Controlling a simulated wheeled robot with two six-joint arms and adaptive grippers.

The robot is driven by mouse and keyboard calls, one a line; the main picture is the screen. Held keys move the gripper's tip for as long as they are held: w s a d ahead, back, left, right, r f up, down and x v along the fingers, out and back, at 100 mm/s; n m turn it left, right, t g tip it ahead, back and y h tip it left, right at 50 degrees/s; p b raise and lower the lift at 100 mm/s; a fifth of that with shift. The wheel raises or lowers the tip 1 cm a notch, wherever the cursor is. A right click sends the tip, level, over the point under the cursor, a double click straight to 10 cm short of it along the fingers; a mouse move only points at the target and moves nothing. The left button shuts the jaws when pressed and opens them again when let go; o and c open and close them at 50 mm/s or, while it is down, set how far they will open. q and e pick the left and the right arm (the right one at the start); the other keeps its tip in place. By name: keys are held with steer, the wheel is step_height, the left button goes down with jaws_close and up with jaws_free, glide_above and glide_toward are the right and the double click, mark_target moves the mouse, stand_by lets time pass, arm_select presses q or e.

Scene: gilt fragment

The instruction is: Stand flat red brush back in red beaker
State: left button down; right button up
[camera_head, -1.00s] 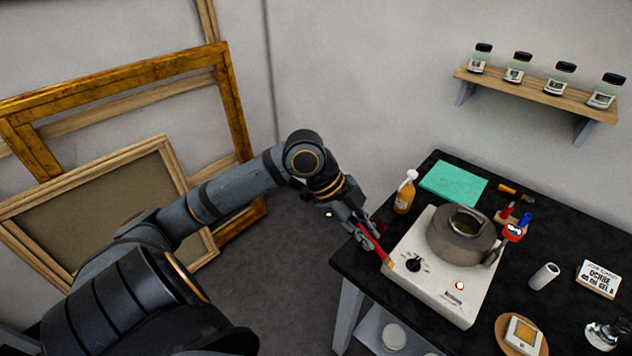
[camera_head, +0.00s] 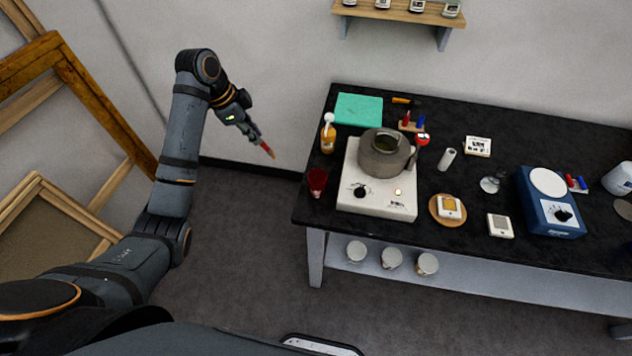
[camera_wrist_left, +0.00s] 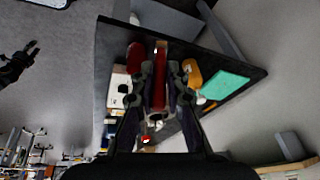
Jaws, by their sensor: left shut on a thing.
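My left gripper (camera_head: 253,136) is shut on the flat red brush (camera_head: 266,150), in the air left of the bench. The brush tilts down to the right, its pale tip lowest and free. In the left wrist view the brush (camera_wrist_left: 160,78) lies between the fingers (camera_wrist_left: 159,95). The red beaker (camera_head: 317,181) stands upright on the bench's front left corner, below and right of the brush and apart from it. In the wrist view the beaker (camera_wrist_left: 135,56) shows beside the fingers. A dark gripper, likely my right one (camera_wrist_left: 28,50), is small at that view's left edge.
The black bench (camera_head: 450,222) holds a white hotplate (camera_head: 376,207) with a grey pot (camera_head: 384,158), right of the beaker. Wooden frames (camera_head: 75,100) lean at left. Floor between is clear.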

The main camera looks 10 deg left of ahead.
arm_select(q)
steer(key=w+d+r+m+g+y+p, duration=0.1)
steer(key=d+r+p, duration=0.2)
steer(key=d, duration=0.5)
steer(key=w+d+r+m+g+y+p, duration=0.1)
steer(key=d+r+m+g+y+p, duration=0.1)
steer(key=d+p, duration=0.3)
steer(key=d+r, duration=0.1)
steer(key=d, duration=0.2)
steer(key=shift+w+d+p, duration=0.2)
steer(key=shift+w+p, duration=0.1)
steer(key=shift+p, duration=0.05)
arm_select(e)
step_height(320, 180, up, 10)
steer(key=shift+s, duration=0.25)
arm_select(q)
steer(key=shift+f, duration=0.1)
arm_select(e)
steer(key=shift+a, duration=0.15)
